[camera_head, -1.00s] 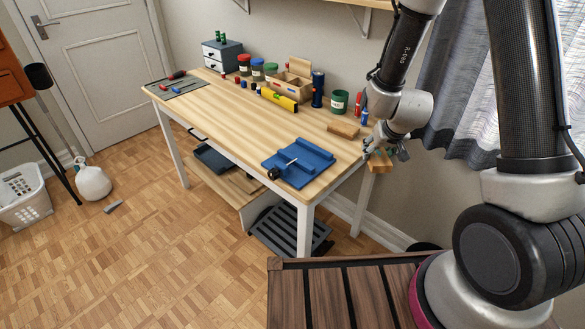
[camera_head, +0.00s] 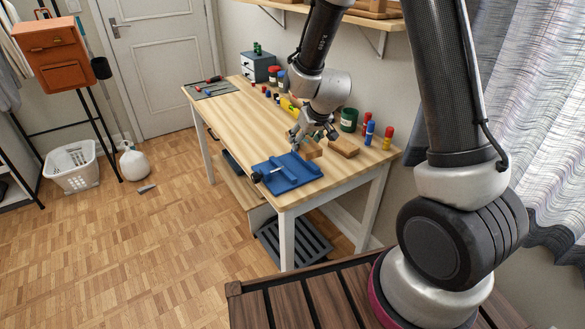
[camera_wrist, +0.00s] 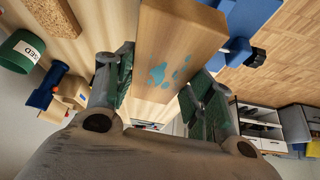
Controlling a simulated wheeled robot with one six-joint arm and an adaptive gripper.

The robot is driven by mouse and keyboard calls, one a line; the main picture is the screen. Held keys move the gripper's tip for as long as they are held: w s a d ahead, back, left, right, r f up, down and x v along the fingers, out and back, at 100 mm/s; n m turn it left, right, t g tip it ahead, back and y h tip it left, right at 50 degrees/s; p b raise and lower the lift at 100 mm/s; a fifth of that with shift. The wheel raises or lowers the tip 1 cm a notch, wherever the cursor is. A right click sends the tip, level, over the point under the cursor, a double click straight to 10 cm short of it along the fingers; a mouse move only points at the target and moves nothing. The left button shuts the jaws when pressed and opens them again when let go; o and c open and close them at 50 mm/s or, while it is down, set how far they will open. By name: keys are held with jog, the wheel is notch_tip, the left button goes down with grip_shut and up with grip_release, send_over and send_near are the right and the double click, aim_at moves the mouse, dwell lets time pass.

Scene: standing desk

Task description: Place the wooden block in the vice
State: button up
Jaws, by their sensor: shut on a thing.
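The wooden block (camera_wrist: 178,48) is light wood with teal spots on one face. My gripper (camera_wrist: 155,85) is shut on it, with a green-padded finger on each side in the wrist view. In the head view the held block (camera_head: 310,150) hangs just behind the back right part of the blue vice (camera_head: 302,179); whether it touches anything is unclear. The vice lies near the desk's front right corner, with a dark handle (camera_head: 257,177) at its left. Part of the vice (camera_wrist: 252,18) shows beyond the block in the wrist view.
Tools lie on a dark mat (camera_head: 212,89) at the far left. The middle of the desk (camera_head: 240,125) is clear.

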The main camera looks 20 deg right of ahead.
jog(key=shift+n+y, duration=0.3)
jog(key=shift+n, duration=0.3)
jog(key=shift+w+a+r, duration=0.35)
jog(key=shift+a+r, duration=0.05)
jog(key=shift+r, duration=0.25)
jog(key=shift+w+a+r, duration=0.3)
jog(key=shift+a+r, duration=0.1)
jog(key=shift+r, duration=0.3)
jog(key=shift+w+a+r, duration=0.35)
jog(key=shift+a+r, duration=0.05)
jog(key=shift+r, duration=0.25)
jog(key=shift+f, duration=4.95)
jog(key=shift+f, duration=0.1)
jog(key=shift+f, duration=0.35)
jog(key=shift+f, duration=0.15)
jog(key=o, duration=1.2)
